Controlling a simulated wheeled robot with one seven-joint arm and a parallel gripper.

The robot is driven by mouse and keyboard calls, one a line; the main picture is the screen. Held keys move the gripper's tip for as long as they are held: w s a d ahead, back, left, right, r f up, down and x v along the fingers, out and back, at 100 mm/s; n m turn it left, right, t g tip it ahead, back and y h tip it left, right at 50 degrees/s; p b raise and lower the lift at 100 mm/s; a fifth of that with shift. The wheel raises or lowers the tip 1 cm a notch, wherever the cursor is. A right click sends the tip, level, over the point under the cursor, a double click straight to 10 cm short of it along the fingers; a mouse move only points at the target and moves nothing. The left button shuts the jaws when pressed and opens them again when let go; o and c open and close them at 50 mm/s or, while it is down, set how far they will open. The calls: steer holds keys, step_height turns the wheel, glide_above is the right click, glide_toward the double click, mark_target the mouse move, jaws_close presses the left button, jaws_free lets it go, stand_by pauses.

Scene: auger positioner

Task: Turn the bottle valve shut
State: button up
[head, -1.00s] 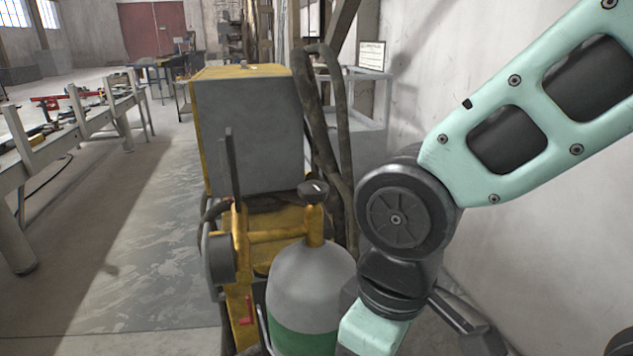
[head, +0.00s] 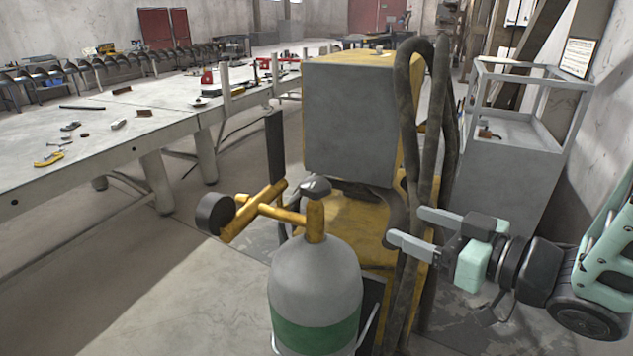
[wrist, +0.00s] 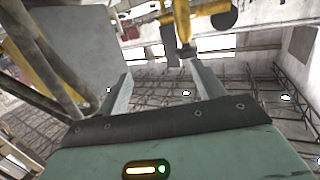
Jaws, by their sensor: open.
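The gas bottle (head: 315,275) is grey with a green band and stands upright at the lower middle of the head view. A yellow valve fitting (head: 315,222) rises from its top, capped by a dark valve knob (head: 316,187). My gripper (head: 405,226) is open and empty, right of the bottle and apart from it, with its fingers pointing left. In the wrist view, which looks upside down, the gripper (wrist: 160,72) shows both fingers spread. The knob (wrist: 187,50) and yellow fitting (wrist: 182,20) appear beyond the fingertips, near the right one.
A yellow-and-grey machine (head: 350,120) stands behind the bottle, with thick dark hoses (head: 445,130) down its right side, close to my gripper. A round dark gauge (head: 213,213) sticks out left of the valve. A grey cart (head: 520,150) stands right; a long workbench (head: 110,140) stands left.

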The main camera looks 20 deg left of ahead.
mark_target(327, 191)
steer(key=w+a+p, duration=0.1)
steer(key=a, duration=0.5)
steer(key=w+a+r+n+g+y+p, duration=0.1)
steer(key=a, duration=0.4)
steer(key=w+a+r+n+g+y+p, duration=0.1)
steer(key=a+p, duration=0.1)
steer(key=a, duration=0.4)
steer(key=shift+a+r, duration=0.1)
steer(key=shift+a, duration=0.25)
steer(key=shift+s, duration=0.1)
steer(key=c, duration=1)
